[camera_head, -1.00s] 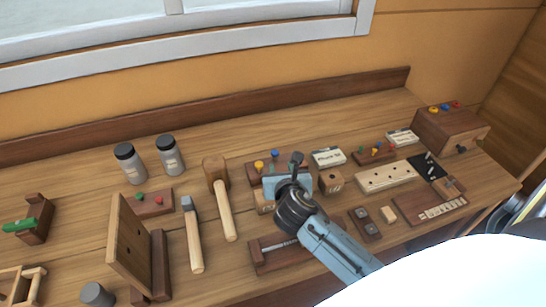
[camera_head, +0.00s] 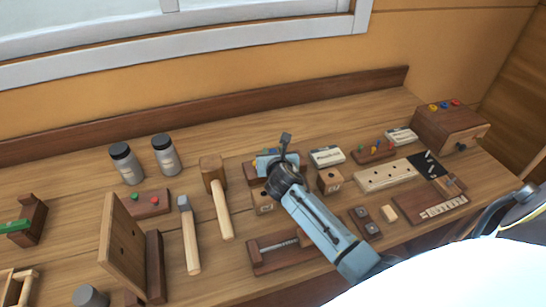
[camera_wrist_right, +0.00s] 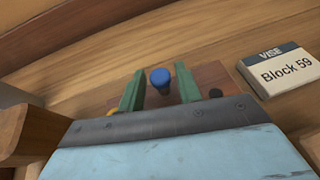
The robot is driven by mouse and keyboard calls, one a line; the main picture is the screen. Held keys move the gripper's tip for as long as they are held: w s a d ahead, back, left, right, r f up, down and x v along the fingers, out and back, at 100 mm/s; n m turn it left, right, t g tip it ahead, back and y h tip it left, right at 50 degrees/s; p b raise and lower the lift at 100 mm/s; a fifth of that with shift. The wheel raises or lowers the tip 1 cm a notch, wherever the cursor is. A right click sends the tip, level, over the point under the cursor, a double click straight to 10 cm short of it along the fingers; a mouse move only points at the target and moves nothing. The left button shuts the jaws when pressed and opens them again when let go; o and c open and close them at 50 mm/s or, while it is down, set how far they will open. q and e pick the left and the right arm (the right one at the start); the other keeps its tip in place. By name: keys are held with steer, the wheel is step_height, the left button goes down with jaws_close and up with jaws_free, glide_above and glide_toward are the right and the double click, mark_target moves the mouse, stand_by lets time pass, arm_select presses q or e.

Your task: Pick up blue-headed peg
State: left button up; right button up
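The blue-headed peg (camera_wrist_right: 160,78) stands in a dark wooden block (camera_wrist_right: 213,75) in the right wrist view. My right gripper (camera_wrist_right: 160,82) is open, with one green finger on each side of the peg's head. A gap shows between the head and each finger. In the head view my right gripper (camera_head: 272,160) is over the peg block (camera_head: 251,170) and hides the peg. A bit of a yellow peg (camera_wrist_right: 112,112) shows beside the left finger in the wrist view. My left gripper is not in view.
A white "Block 59" card box (camera_wrist_right: 281,70) lies right of the block. A wooden mallet (camera_head: 219,200) is to the left in the head view. A wooden cube (camera_head: 330,181) and a screw vise (camera_head: 272,254) are close to my right arm.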

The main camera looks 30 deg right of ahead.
steer(key=shift+c, duration=0.4)
steer(key=c, duration=0.6)
steer(key=shift+c, duration=0.2)
